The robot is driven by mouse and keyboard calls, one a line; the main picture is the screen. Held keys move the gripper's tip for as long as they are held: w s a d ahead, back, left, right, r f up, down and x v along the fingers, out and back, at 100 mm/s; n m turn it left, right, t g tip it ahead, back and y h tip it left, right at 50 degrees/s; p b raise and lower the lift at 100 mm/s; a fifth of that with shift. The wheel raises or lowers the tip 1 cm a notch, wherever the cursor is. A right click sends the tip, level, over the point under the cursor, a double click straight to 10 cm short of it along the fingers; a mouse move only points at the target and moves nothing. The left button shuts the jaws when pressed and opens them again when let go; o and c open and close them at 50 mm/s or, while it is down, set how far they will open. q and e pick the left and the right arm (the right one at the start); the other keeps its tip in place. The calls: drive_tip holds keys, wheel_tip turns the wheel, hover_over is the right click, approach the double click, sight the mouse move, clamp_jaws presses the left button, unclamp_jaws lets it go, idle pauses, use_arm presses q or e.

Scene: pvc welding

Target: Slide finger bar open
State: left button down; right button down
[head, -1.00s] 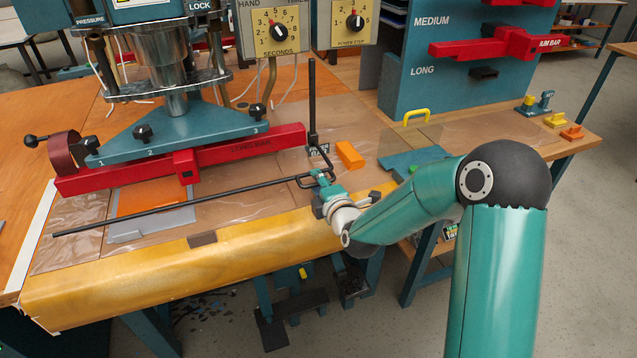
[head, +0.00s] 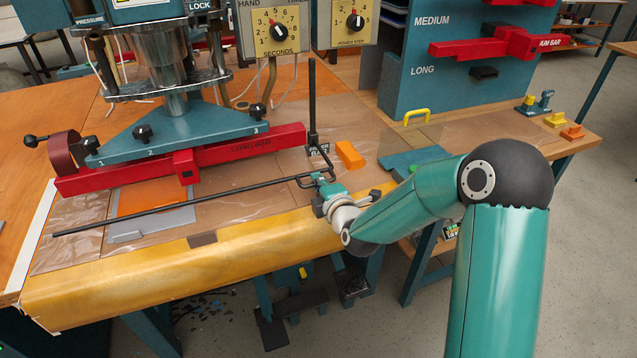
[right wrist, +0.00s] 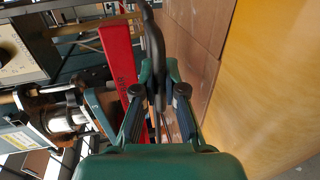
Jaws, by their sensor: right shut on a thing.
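The finger bar (head: 190,204) is a long thin black rod lying across the front of the press bed, with a looped handle at its right end. My right gripper (head: 322,180) is at that looped end, near the base of an upright black post (head: 313,105). In the right wrist view the right gripper (right wrist: 160,95) has its fingers closed around the black bar (right wrist: 152,45). The red long bar (head: 240,152) sits under the teal press plate (head: 180,132), behind the finger bar. My left gripper is not in view.
An orange block (head: 350,155) lies just right of the post. A yellow rounded front edge (head: 120,268) runs along the table below the finger bar. A grey sheet and an orange sheet (head: 150,198) lie under the press. A teal rack (head: 430,75) stands behind right.

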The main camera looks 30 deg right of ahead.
wheel_tip(320, 180, up, 19)
drive_tip(key=p, duration=0.9)
drive_tip(key=shift+p, duration=0.35)
drive_tip(key=c, duration=1.2)
unclamp_jaws()
drive_tip(key=shift+f, duration=0.1)
drive_tip(key=v, duration=1.2)
drive_tip(key=shift+f, duration=0.1)
